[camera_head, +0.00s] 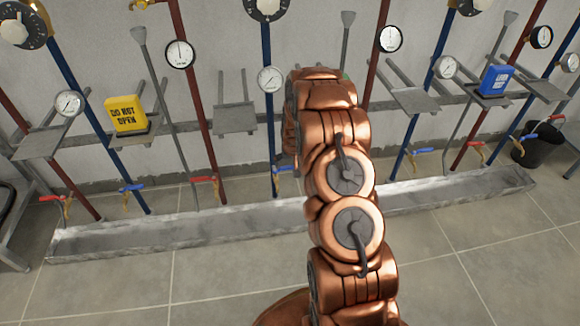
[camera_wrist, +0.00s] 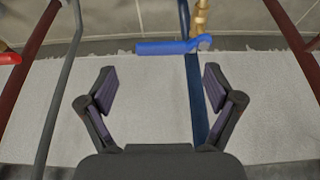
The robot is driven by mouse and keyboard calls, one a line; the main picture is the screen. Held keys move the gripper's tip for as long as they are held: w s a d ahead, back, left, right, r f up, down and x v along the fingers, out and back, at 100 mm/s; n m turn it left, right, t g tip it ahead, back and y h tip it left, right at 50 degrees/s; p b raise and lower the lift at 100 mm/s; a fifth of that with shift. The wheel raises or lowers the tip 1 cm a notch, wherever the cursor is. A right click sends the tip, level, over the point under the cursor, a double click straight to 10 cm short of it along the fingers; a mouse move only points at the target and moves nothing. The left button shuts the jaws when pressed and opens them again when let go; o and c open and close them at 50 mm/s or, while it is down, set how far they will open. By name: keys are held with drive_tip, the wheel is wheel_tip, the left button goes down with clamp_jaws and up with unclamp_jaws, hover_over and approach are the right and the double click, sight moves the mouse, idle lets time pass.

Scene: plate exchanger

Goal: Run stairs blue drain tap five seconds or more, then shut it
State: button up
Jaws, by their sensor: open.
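Several blue-handled drain taps stand low along the pipes: one at the left (camera_head: 131,187), one in the middle (camera_head: 285,170) beside my arm, others further right. I cannot tell which is the stairs one. In the wrist view a blue tap handle (camera_wrist: 168,47) lies crosswise, mostly left of a dark blue pipe (camera_wrist: 196,95), with its brass body (camera_wrist: 201,18) above. My gripper (camera_wrist: 159,86) is open and empty, its fingertips apart either side and below the handle in the picture, not touching it. In the head view my arm hides the gripper. No water flow shows.
Red-handled taps (camera_head: 205,180) alternate with the blue ones. A pale trough (camera_head: 180,231) runs along the floor. A black bucket (camera_head: 540,145) is at the right. The floor in front is clear.

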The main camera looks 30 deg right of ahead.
sight(289, 167)
drive_tip(key=shift+b+x, duration=0.4)
drive_tip(key=shift+x, duration=1.8)
drive_tip(key=shift+s, duration=0.1)
drive_tip(key=c, duration=1.7)
drive_tip(key=shift+a, duration=0.1)
